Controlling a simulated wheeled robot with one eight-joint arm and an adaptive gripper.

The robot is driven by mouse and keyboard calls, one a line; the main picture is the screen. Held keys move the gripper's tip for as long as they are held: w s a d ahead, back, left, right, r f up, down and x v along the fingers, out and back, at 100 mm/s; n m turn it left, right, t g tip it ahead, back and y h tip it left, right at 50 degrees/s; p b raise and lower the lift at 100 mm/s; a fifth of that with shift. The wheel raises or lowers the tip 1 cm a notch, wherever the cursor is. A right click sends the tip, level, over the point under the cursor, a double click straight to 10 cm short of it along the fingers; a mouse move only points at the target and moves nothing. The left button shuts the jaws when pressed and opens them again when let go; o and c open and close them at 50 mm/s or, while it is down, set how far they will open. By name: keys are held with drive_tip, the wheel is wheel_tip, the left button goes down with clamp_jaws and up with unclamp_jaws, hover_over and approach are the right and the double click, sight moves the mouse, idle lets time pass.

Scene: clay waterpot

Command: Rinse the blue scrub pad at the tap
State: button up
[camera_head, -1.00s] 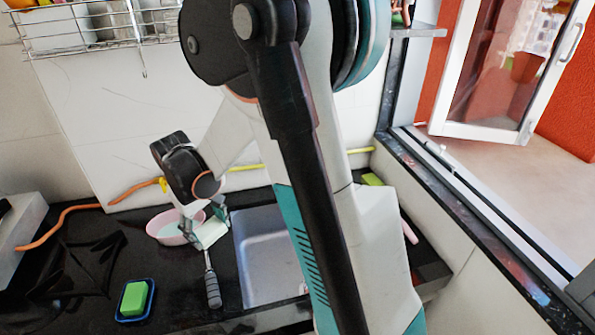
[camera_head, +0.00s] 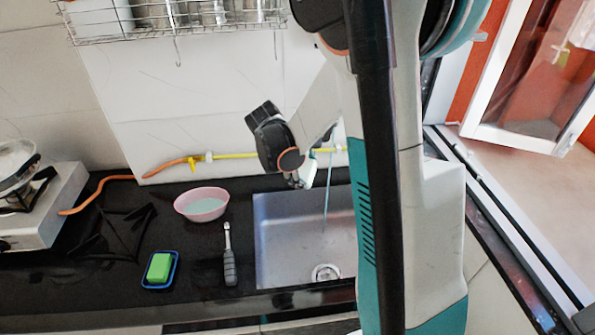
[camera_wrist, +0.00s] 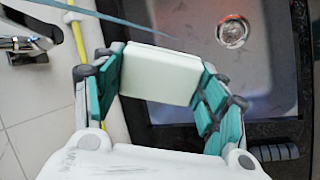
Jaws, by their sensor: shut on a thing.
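My gripper (camera_wrist: 160,95) is shut on a pale, whitish-green block-shaped pad (camera_wrist: 160,72), with a teal finger on each side of it. No blue shows on the pad's visible face. In the head view my gripper (camera_head: 306,178) holds the pad above the back of the sink (camera_head: 285,240). A thin blue stream of water (camera_head: 326,195) falls into the sink just right of my gripper. In the wrist view the stream (camera_wrist: 135,27) passes close to the pad's far edge; I cannot tell if they touch. The metal tap (camera_wrist: 25,43) shows at upper left there.
A pink bowl (camera_head: 202,206) of pale liquid, a dark-handled tool (camera_head: 229,262) and a green block (camera_head: 160,267) in a blue dish (camera_head: 149,287) stand on the black counter left of the sink. A yellow-orange hose (camera_head: 230,155) runs along the wall. A stove (camera_head: 40,210) is far left.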

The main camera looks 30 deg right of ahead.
sight(307, 167)
drive_tip(key=d, duration=0.3)
drive_tip(key=shift+w+d+f, duration=0.1)
drive_tip(key=shift+d+f, duration=0.15)
drive_tip(key=shift+f, duration=0.1)
drive_tip(key=w+d+f+b, duration=0.1)
drive_tip(key=d, duration=0.6)
drive_tip(key=shift+f, duration=0.25)
drive_tip(key=shift+w, duration=0.1)
drive_tip(key=shift+a, duration=0.1)
drive_tip(key=shift+s+a+b, duration=0.2)
drive_tip(key=shift+a, duration=1.1)
drive_tip(key=shift+s+a+b, duration=0.15)
drive_tip(key=shift+a+b, duration=0.05)
drive_tip(key=shift+a, duration=1.05)
drive_tip(key=shift+s+a+b, duration=0.2)
drive_tip(key=shift+a, duration=1.1)
drive_tip(key=shift+r, duration=0.1)
drive_tip(key=shift+s+a+r+p, duration=0.2)
drive_tip(key=shift+a+r+p, duration=0.4)
drive_tip(key=shift+a+r, duration=0.55)
drive_tip(key=shift+s+a+r+p, duration=0.2)
drive_tip(key=shift+a+r+p, duration=0.5)
drive_tip(key=shift+a, duration=0.65)
drive_tip(key=shift+r, duration=0.1)
